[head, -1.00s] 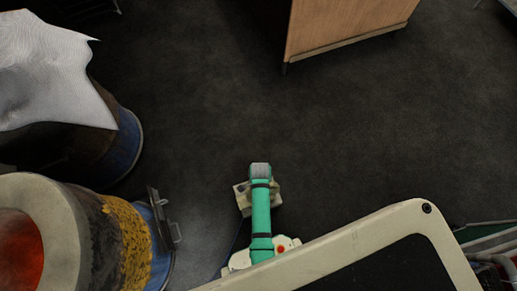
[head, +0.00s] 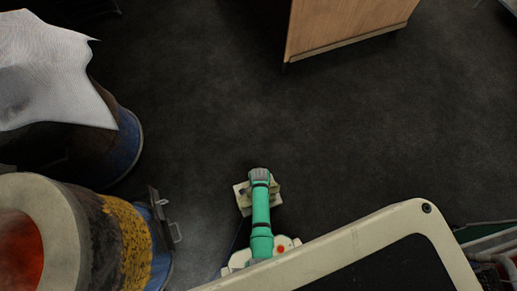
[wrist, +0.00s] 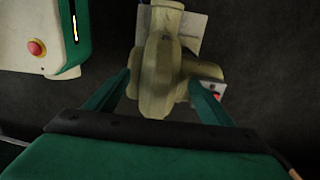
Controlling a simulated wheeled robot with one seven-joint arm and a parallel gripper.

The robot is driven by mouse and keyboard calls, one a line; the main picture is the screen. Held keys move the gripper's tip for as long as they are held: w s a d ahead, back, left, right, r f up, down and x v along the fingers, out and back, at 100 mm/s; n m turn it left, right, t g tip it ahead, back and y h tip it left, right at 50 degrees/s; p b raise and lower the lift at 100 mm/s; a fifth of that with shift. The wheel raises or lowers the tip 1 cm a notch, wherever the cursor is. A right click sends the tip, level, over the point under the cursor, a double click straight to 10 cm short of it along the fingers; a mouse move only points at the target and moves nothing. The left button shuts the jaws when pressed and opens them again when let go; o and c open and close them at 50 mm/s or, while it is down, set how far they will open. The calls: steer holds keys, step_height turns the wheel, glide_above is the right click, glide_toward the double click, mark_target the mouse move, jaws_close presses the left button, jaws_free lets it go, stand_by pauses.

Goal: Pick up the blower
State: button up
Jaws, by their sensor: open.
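The blower is a cream to olive rounded body that lies on the dark floor. In the wrist view the blower (wrist: 158,88) fills the upper middle, with a rounded casing and a neck toward the top edge. My gripper (wrist: 160,80) is open, with one green finger on each side of the casing. I cannot tell whether either finger touches it. In the head view my green arm covers most of the blower (head: 242,199), and pale parts show on both sides of it. The fingers are hidden there.
A barrel oven (head: 135,235) with a glowing red mouth stands at the lower left. Another barrel (head: 128,145) under a white cover (head: 45,75) is behind it. A wooden cabinet (head: 345,28) stands at the top. The dark floor between them is clear.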

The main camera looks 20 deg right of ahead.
steer(key=shift+f, duration=0.35)
steer(key=c, duration=1.4)
steer(key=shift+w+r, duration=0.15)
steer(key=shift+w, duration=0.05)
steer(key=shift+c, duration=0.9)
